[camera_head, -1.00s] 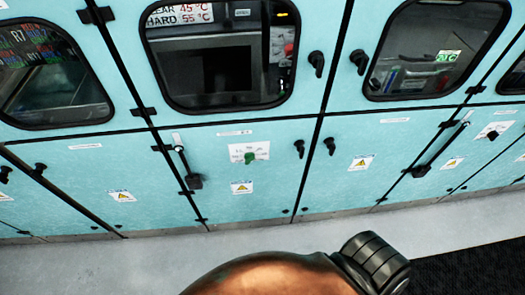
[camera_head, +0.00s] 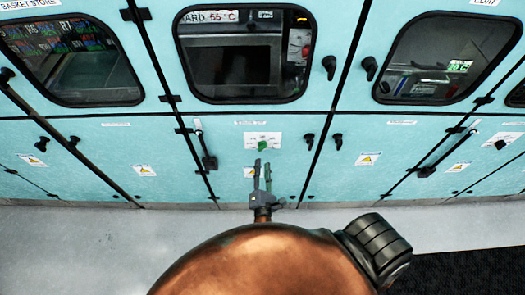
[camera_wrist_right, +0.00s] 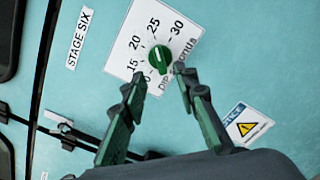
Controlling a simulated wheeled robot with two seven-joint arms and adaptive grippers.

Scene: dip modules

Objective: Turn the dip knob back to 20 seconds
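The green dip knob (camera_head: 263,145) sits on a white dial plate (camera_head: 277,138) on the turquoise lower panel. In the right wrist view the knob (camera_wrist_right: 160,59) is round, with 15, 20, 25 and 30 printed around it on the plate (camera_wrist_right: 122,52). Which number it points to is too small to tell. My right gripper (camera_head: 262,165) is just below the knob in the head view. In the wrist view its fingers (camera_wrist_right: 157,79) are open and empty, with tips either side of the knob's lower edge and partly covering the plate's lettering. My left gripper is not in view.
A vertical door handle (camera_head: 207,150) stands left of the plate, and black latches (camera_head: 309,140) to its right. A yellow warning label (camera_wrist_right: 243,126) is near the right finger. Windows (camera_head: 245,55) line the upper panels. Pale floor runs along the panels' foot.

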